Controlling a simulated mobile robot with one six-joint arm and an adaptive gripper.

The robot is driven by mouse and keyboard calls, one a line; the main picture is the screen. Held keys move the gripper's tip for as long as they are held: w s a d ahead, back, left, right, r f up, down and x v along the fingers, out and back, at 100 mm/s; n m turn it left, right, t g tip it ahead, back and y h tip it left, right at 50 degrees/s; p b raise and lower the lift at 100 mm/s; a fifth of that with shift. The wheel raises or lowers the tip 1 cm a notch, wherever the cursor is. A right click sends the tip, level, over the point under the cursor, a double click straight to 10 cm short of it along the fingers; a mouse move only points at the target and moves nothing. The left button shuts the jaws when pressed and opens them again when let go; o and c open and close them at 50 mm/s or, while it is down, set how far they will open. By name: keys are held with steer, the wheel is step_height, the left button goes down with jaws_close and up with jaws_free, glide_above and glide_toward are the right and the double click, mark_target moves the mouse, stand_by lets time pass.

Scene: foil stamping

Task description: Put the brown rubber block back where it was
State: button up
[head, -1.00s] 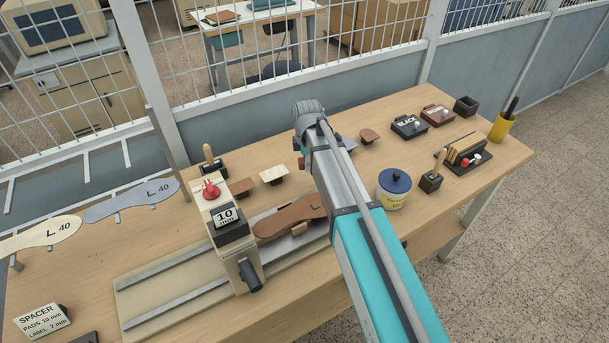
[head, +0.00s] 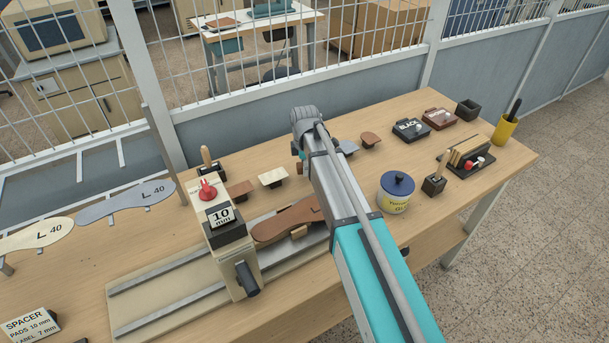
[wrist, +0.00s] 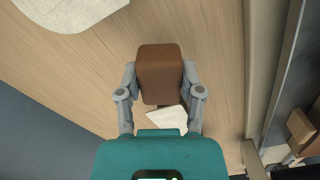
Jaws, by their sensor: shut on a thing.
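In the wrist view, the brown rubber block (wrist: 160,72) is between the two grey fingers of my gripper (wrist: 160,82), which is shut on it. A pale piece (wrist: 166,118) shows below the block, partly hidden; I cannot tell how far apart they are. The wrist of my arm is over the back of the table, between a cream pad (head: 272,178) on the left and a grey-blue pad (head: 348,147) on the right.
A stamping fixture with a red knob (head: 208,190) and a brown insole (head: 286,220) stand left of my arm. A blue-lidded tub (head: 396,192) is close on the right. A black box (head: 410,128) and yellow cup (head: 505,128) stand farther right. Mesh fencing runs behind.

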steer(key=shift+f+b, duration=1.05)
steer(key=shift+f, duration=0.3)
steer(key=shift+f, duration=0.1)
steer(key=o, duration=1.1)
step_height(320, 180, up, 12)
steer(key=p, duration=1.2)
